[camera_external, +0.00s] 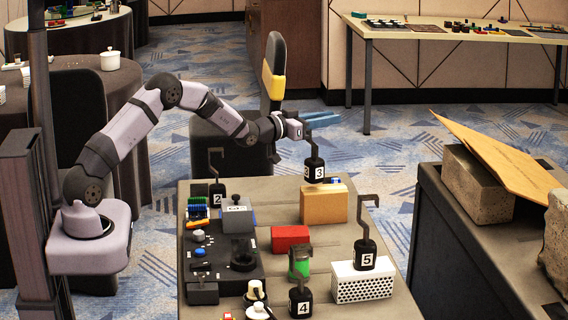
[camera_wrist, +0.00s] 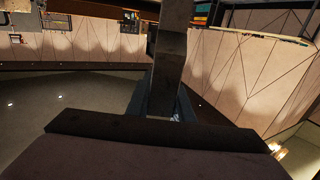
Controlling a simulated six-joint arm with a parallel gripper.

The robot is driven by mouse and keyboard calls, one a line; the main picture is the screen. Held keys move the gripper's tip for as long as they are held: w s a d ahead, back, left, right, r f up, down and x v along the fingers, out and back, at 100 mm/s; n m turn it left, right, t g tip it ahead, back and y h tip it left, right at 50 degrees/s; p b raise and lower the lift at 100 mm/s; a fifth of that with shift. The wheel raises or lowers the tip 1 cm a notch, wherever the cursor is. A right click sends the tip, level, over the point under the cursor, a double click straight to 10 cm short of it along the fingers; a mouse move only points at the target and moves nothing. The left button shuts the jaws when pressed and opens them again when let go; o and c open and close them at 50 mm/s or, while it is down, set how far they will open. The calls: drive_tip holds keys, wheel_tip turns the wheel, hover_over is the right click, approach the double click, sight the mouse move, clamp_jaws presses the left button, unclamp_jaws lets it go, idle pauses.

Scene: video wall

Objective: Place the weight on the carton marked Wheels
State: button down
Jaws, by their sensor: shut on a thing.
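A black hooked weight marked 3 (camera_external: 315,168) is upright at the end of my arm. My gripper (camera_external: 322,119), with blue fingers, is shut on its hook. In the wrist view a dark upright bar (camera_wrist: 168,70) stands between the fingers. The weight is over or at the back of a tan carton (camera_external: 323,206); I cannot tell whether they touch. A red box (camera_external: 290,238) and a white perforated box (camera_external: 364,283) are nearer the front. No "Wheels" marking is legible on any of them.
Weight 5 (camera_external: 365,254) stands on the white box, weight 4 (camera_external: 300,302) at the table's front and weight 2 (camera_external: 217,195) at back left. A dark control panel (camera_external: 215,262) fills the left side. A grey counter (camera_external: 470,255) with blocks stands right.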

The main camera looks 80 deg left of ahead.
drive_tip(key=shift+f, duration=1.1)
drive_tip(key=c, duration=1.6)
unclamp_jaws()
drive_tip(key=shift+f, duration=0.25)
drive_tip(key=shift+o, duration=0.2)
drive_tip(key=shift+r, duration=0.15)
drive_tip(key=shift+s, duration=0.15)
drive_tip(key=b+v, duration=0.2)
drive_tip(key=v, duration=0.9)
drive_tip(key=shift+s+d, duration=0.2)
drive_tip(key=shift+s, duration=0.15)
